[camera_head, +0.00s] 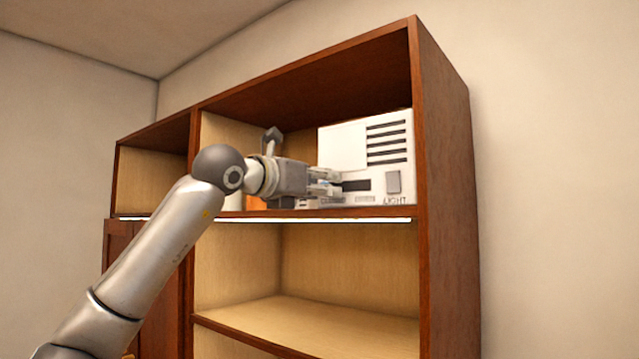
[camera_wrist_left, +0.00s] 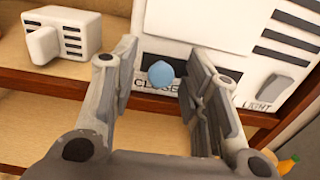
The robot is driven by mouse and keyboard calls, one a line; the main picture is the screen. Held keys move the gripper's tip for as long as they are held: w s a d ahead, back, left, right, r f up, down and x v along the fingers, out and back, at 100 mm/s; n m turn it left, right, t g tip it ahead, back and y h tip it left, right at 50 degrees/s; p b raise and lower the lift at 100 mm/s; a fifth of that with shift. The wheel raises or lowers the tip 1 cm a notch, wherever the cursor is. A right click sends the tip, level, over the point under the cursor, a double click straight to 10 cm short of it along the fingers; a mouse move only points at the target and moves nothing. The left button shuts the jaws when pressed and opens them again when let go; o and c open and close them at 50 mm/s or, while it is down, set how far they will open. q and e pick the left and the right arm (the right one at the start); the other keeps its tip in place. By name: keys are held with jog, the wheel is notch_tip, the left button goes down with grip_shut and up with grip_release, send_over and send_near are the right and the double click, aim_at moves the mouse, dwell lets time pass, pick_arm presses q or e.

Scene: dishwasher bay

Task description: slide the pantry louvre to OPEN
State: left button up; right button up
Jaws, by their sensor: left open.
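The white louvre panel (camera_head: 343,147) stands in the upper right shelf bay, with dark slots on its right part; it also fills the top of the left wrist view (camera_wrist_left: 210,22). A blue knob (camera_wrist_left: 161,74) sits at its front by the partly hidden label CLOSED (camera_wrist_left: 155,85). My left gripper (camera_head: 331,182) reaches in from the left, close to the panel's lower front. In the left wrist view its fingers (camera_wrist_left: 162,62) are open, with the knob showing between them; I cannot tell whether they touch it. My right gripper is not in view.
A light switch (camera_wrist_left: 275,88) marked LIGHT is on the panel's lower right. A smaller white slotted box (camera_wrist_left: 70,32) stands to the left in the wrist view. The cabinet's right side wall (camera_head: 447,150) and shelf edge (camera_head: 385,213) bound the bay. The lower shelf (camera_head: 330,315) is bare.

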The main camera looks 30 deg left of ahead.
aim_at(364, 184)
pick_arm(q)
jog(key=shift+w, duration=0.1)
jog(key=shift+c, duration=2.8)
grip_shut()
jog(key=d+b, duration=0.1)
jog(key=d, duration=0.1)
jog(key=d+b, duration=0.1)
jog(key=d, duration=0.2)
jog(key=d+b, duration=0.1)
jog(key=d, duration=0.1)
jog(key=shift+s+d, duration=0.3)
jog(key=shift+a, duration=0.2)
jog(key=shift+o, duration=1.6)
grip_release()
jog(key=shift+d, duration=0.1)
jog(key=shift+o, duration=1.2)
jog(key=shift+d, duration=0.2)
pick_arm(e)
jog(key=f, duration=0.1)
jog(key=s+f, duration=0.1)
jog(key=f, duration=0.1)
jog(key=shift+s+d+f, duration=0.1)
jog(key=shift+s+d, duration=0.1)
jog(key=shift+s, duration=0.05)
